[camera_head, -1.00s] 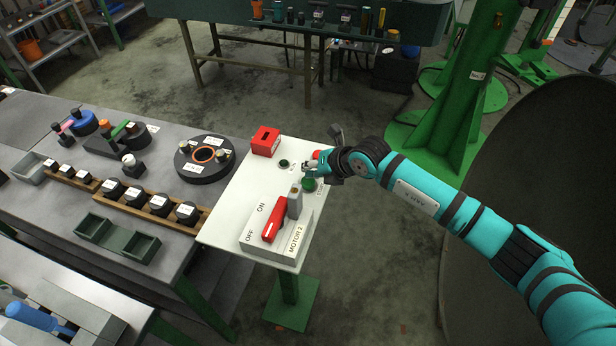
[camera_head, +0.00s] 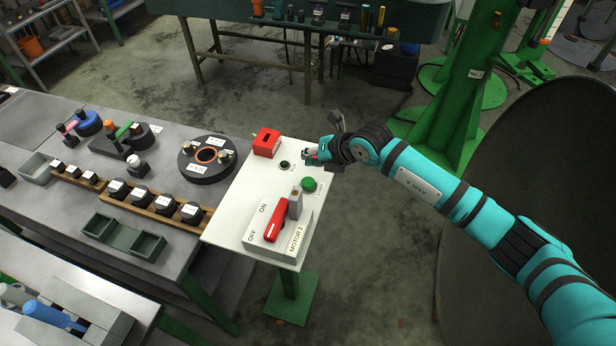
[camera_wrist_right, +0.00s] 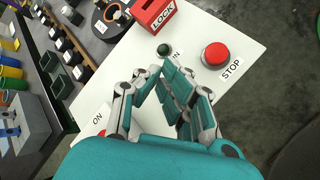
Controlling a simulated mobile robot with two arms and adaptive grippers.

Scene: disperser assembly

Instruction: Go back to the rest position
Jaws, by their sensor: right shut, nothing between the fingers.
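My right gripper (camera_head: 312,155) is over the far right part of the white control panel (camera_head: 230,205) in the head view. In the right wrist view the gripper (camera_wrist_right: 165,72) has its fingers together with nothing between them. It is over the panel, near the red STOP button (camera_wrist_right: 215,54) and a small dark button (camera_wrist_right: 163,49). A green button (camera_head: 310,184) is uncovered on the panel in the head view. The gripper and arm block part of the panel's far right side there. My left gripper is not in view.
The panel carries a red lock box (camera_head: 266,142) and a red ON/OFF lever (camera_head: 270,222). A grey table (camera_head: 60,190) with several parts stands left. A green column (camera_head: 455,110) stands behind my right arm.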

